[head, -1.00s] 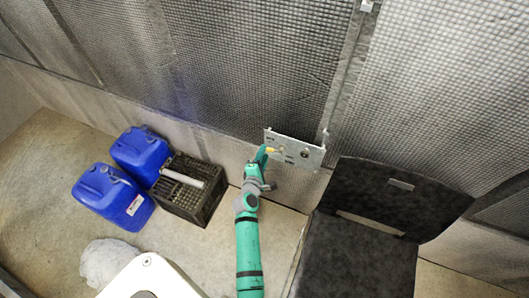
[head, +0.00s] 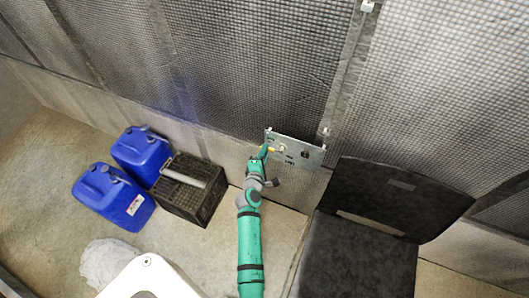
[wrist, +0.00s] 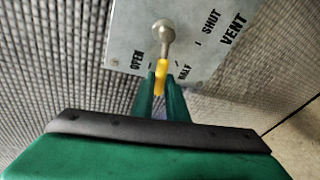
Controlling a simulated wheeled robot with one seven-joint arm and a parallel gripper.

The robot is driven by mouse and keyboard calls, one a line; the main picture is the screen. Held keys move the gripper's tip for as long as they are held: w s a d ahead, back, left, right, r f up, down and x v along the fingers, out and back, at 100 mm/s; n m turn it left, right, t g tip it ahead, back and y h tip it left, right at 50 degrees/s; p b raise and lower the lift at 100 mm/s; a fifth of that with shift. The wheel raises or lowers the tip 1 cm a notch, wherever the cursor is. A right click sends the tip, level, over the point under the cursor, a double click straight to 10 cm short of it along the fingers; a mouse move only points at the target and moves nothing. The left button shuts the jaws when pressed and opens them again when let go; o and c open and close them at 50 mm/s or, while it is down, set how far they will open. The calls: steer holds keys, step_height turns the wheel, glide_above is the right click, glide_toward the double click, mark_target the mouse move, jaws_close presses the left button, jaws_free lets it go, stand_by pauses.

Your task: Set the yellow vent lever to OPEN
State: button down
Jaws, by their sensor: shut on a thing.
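The yellow vent lever (wrist: 161,76) hangs from a round metal pivot (wrist: 163,31) on a grey panel (wrist: 112,50). In the wrist view the lever points down, between the words OPEN on its left and HALF on its right. SHUT and VENT are printed further right. My gripper (wrist: 162,96) is shut on the lever's yellow end, with one green finger on each side. In the head view the lever (head: 274,150) is small at the panel's left part, and my gripper (head: 264,153) reaches it from the left. The very tip between the fingers is partly hidden.
The panel (head: 311,157) also carries a dark round part (head: 304,154). A black chair (head: 358,255) stands close on the right. A dark crate (head: 185,205) and two blue canisters (head: 140,153) stand on the floor to the left. A pale cloth (head: 108,263) lies nearby.

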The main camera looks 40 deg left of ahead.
steer(key=shift+a+r+m+y, duration=0.1)
steer(key=shift+r+m+y, duration=0.5)
steer(key=shift+r+m, duration=0.4)
steer(key=shift+f, duration=0.15)
steer(key=c, duration=1.7)
jaws_free()
steer(key=shift+c, duration=0.2)
steer(key=shift+s, duration=0.1)
steer(key=v, duration=1)
steer(key=shift+s, duration=0.3)
steer(key=shift+d, duration=0.25)
